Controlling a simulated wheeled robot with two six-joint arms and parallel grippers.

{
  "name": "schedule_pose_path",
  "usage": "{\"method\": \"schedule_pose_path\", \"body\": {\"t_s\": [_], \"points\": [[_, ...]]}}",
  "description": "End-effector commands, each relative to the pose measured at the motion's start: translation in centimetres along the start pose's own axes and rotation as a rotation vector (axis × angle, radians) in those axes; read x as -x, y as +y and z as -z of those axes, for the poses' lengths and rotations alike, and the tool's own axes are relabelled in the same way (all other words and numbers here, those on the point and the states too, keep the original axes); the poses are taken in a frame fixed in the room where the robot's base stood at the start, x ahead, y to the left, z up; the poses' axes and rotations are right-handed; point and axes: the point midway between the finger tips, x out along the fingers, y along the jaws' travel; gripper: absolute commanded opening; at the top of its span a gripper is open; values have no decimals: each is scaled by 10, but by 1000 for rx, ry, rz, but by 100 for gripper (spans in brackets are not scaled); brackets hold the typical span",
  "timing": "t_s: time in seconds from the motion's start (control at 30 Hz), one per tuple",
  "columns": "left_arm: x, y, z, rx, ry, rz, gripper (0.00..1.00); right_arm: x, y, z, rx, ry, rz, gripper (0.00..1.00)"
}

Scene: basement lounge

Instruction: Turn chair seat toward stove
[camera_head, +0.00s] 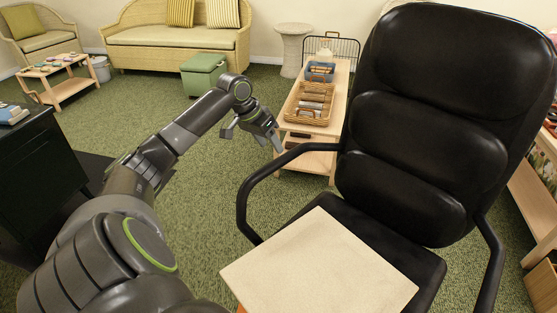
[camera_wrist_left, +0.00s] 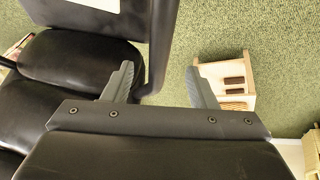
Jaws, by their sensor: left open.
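A black office chair (camera_head: 430,110) with a padded back and loop armrests fills the right of the head view. Its back is at the far side and its seat (camera_head: 390,245) is nearer me, partly covered by a pale flat square panel (camera_head: 315,265). My left gripper (camera_head: 254,141) is open and empty, just left of the chair's left armrest (camera_head: 262,178). In the left wrist view the open fingers (camera_wrist_left: 160,82) are on either side of the armrest's end (camera_wrist_left: 158,50); contact is not clear. No stove is in view. My right gripper is not in view.
A light wooden shelf (camera_head: 342,95) with baskets stands behind the chair's left side. A wicker sofa (camera_head: 150,40), green ottoman (camera_head: 203,76) and small low table (camera_head: 68,88) are farther back. A dark cabinet (camera_head: 40,165) is at left. Green carpet (camera_head: 210,215) is open between.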

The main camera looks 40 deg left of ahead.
Motion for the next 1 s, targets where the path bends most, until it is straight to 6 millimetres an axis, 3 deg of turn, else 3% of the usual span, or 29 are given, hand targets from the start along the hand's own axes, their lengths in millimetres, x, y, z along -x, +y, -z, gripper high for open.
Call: {"method": "schedule_pose_path", "body": {"t_s": [0.1,0.3,0.5,0.77,1.0], "points": [[-28,1,0,1,0,-5,52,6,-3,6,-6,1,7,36],[-59,0,0,2,1,-2,52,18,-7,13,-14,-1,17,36],[-72,0,0,0,0,1,52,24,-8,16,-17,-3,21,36],[-73,0,0,0,1,1,52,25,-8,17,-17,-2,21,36],[-73,0,0,0,1,1,25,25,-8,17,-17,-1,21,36]]}}
